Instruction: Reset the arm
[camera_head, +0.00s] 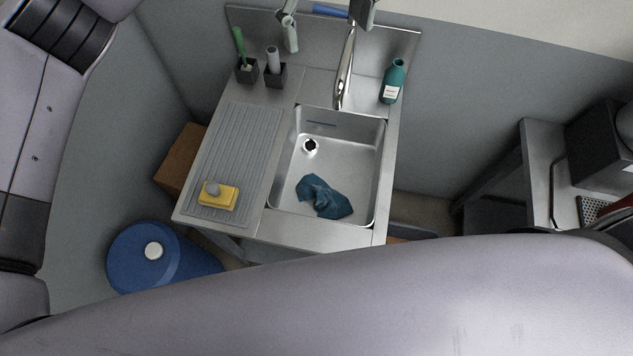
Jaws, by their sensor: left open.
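The task names only the arm. My left gripper (328,36) shows at the top edge of the head view, over the back of the steel sink unit (330,235). Its two grey fingers are wide apart, with nothing seen between their tips; its upper part is cut off by the frame. A large pale link of my own arm crosses the bottom of the view and hides the floor there. More of my arm shows at the left edge. My right gripper is not in view.
A chrome tap (344,75) rises near the gripper. A teal bottle (393,82) and two dark holders with brushes (247,70) stand behind the basin. A blue cloth (324,198) lies in it; a yellow sponge (218,195) is on the drainer. A blue bin (135,262) stands lower left.

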